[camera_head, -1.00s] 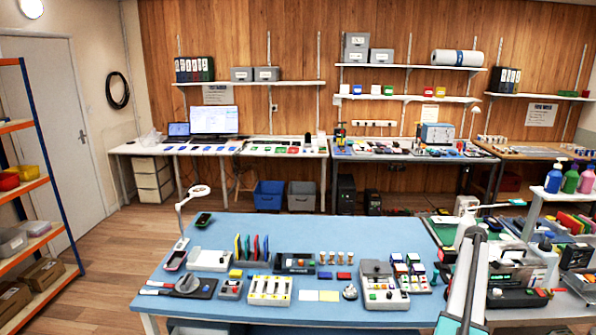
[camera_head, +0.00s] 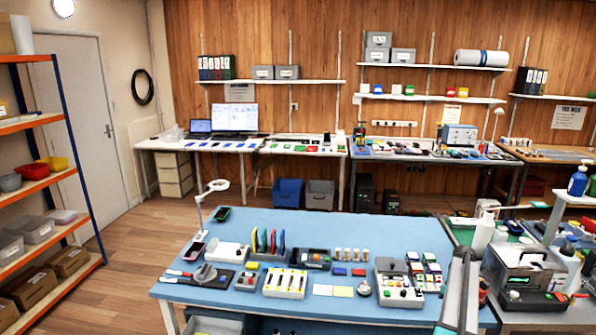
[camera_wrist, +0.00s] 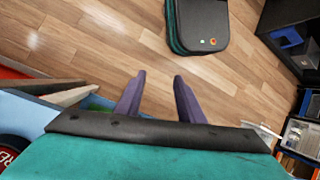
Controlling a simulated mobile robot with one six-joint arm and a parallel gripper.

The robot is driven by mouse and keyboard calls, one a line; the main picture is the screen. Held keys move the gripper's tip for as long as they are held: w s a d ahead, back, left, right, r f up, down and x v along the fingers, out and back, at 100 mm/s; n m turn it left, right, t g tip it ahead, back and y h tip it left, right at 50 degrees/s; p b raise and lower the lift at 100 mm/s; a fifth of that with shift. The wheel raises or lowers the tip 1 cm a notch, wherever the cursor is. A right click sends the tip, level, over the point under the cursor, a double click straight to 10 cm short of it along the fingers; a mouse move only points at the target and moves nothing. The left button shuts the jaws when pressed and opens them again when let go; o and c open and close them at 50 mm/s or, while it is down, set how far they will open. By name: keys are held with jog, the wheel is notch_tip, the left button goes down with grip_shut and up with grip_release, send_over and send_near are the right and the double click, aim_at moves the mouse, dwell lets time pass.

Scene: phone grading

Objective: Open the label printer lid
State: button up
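I cannot tell for sure which device is the label printer. A grey-and-black machine with a dark front window and small coloured buttons (camera_head: 525,282) stands on the bench at the right in the head view and may be it. Its upper part looks closed, but it is too small to be certain. My gripper (camera_wrist: 158,80) shows in the wrist view as two purple fingers, spread apart with nothing between them. Wooden floor lies beyond the fingertips. In the head view my arm reaches up at the lower right, and the fingers cannot be made out.
An orange-and-blue shelf rack (camera_head: 78,170) stands at the left. Floor is free between the rack and the table.

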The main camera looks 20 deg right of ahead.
jog(key=w+a+f+h+b, duration=0.1)
jog(key=w+a+f, duration=0.1)
jog(key=a+f, duration=0.75)
jog(key=w+a+f+n+g+b, duration=0.15)
jog(key=a+f, duration=0.45)
jog(key=a, duration=0.7)
jog(key=w+a+f+h+b, duration=0.1)
jog(key=w+a+f+b, duration=0.1)
jog(key=a+f, duration=0.8)
jog(key=s+a+f+b, duration=0.1)
jog(key=s+a+f, duration=0.3)
jog(key=a, duration=0.5)
jog(key=s+a+f+h+b, duration=0.1)
jog(key=s+a+f+b, duration=0.1)
jog(key=s+a, duration=0.6)
jog(key=s+a+f+b, duration=0.1)
jog(key=s+a+f, duration=0.4)
jog(key=a, duration=0.6)
jog(key=shift+s+f+n+h, duration=0.3)
jog(key=shift+s+n+h, duration=0.15)
jog(key=shift+s, duration=0.45)
jog(key=shift+c, duration=0.5)
